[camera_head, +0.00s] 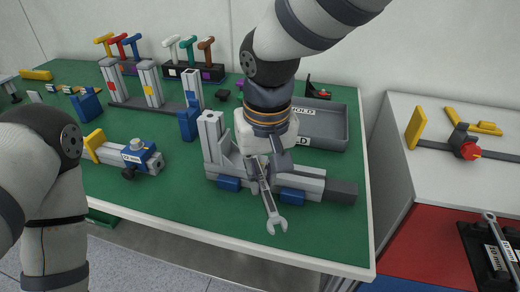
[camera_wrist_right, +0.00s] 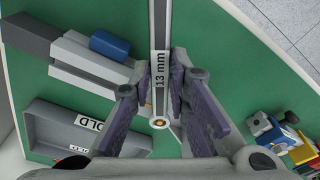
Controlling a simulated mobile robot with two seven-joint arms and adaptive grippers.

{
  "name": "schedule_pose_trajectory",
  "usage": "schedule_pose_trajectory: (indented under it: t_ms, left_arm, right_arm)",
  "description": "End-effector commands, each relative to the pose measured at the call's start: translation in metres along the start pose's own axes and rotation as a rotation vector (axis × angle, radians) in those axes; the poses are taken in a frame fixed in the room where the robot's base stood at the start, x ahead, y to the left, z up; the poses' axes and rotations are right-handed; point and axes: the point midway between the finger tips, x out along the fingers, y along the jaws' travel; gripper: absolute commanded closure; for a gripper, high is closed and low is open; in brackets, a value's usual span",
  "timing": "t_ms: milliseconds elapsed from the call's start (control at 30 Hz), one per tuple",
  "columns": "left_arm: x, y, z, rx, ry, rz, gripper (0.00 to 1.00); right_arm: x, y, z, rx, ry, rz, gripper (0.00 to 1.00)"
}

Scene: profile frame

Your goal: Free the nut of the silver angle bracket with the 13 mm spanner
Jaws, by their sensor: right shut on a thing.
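My right gripper (camera_head: 262,165) is shut on the spanner (camera_head: 268,204) above the front of the profile frame (camera_head: 315,183). The spanner slants down toward the viewer, its open jaw pointing at the table's front edge. In the right wrist view the spanner's label (camera_wrist_right: 160,72) reads 13 mm between the fingers. A small round part with an orange centre (camera_wrist_right: 159,123) shows below the label. The frame has an upright grey post and a lying profile on blue feet. I cannot make out the silver angle bracket or its nut; the gripper covers the frame's corner. My left gripper is out of view.
A grey tray (camera_head: 325,122) lies behind the frame. A blue and yellow clamped profile (camera_head: 125,153) lies to the left. Posts and coloured-handled tools stand at the back. Another spanner (camera_head: 498,238) lies in a dark holder at right. The green table's front strip is clear.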

Motion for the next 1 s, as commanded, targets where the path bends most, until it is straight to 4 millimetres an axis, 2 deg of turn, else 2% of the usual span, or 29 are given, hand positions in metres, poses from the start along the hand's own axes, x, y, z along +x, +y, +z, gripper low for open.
schedule_pose_trajectory:
  t_ms: [567, 1000]
  left_arm:
    - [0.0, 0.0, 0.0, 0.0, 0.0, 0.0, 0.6]
    - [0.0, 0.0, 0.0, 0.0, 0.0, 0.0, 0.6]
  right_arm:
    - [0.011, 0.0, 0.002, -0.002, 0.0, 0.0, 1.0]
    - [0.012, 0.025, -0.002, -0.282, -0.001, -0.037, 1.0]
